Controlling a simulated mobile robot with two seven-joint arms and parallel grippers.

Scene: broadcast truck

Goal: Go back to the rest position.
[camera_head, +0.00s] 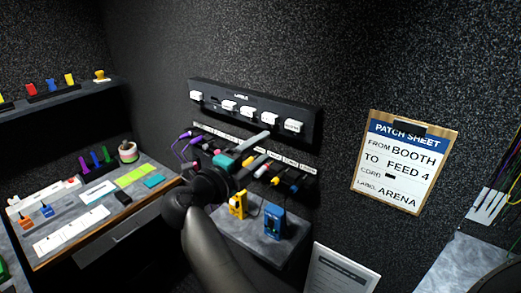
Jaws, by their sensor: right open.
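My right arm comes up from the bottom centre, and my right gripper (254,152) is in front of the patch panel (290,158), with its fingers apart. Nothing shows between the fingers. The gripper and its dark wrist hide part of the panel's row of coloured plugs, so I cannot tell whether they touch any plug. Purple cords (183,150) hang at the panel's left end. My left gripper is not in view.
A small shelf (252,237) below the panel holds yellow (237,205) and blue (274,222) devices. A cluttered desk (150,188) is at left, under a wall shelf (50,104). A patch sheet clipboard (404,163) hangs at right; a grey surface (465,262) is at lower right.

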